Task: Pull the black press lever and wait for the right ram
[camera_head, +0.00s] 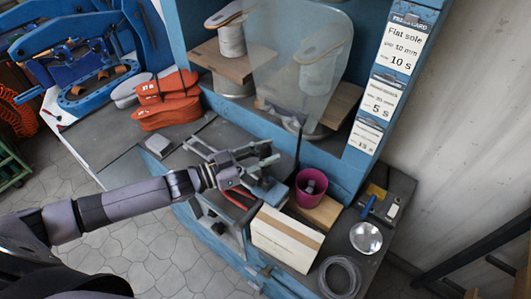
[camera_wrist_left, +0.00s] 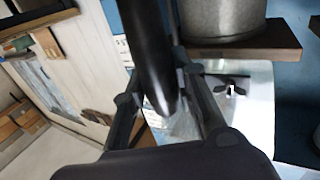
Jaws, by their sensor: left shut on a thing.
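The black press lever (camera_wrist_left: 150,45) runs down between the two fingers of my left gripper (camera_wrist_left: 160,75) in the left wrist view. The gripper is shut on it. In the head view my left gripper (camera_head: 262,158) reaches in front of the blue press (camera_head: 332,163), and the lever shows as a thin dark rod (camera_head: 298,148) at its fingertips. Behind the clear shield (camera_head: 285,75), the right ram station holds a sole on a grey cylinder (camera_head: 316,77) above a wooden board. Whether the ram is pressing, I cannot tell. My right gripper is out of view.
Orange soles (camera_head: 166,100) lie at the left. A magenta cup (camera_head: 310,188), a pale box (camera_head: 286,238), a metal bowl (camera_head: 366,238) and a coiled hose (camera_head: 340,277) crowd the front right. A label card (camera_head: 403,48) is on the press's right post.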

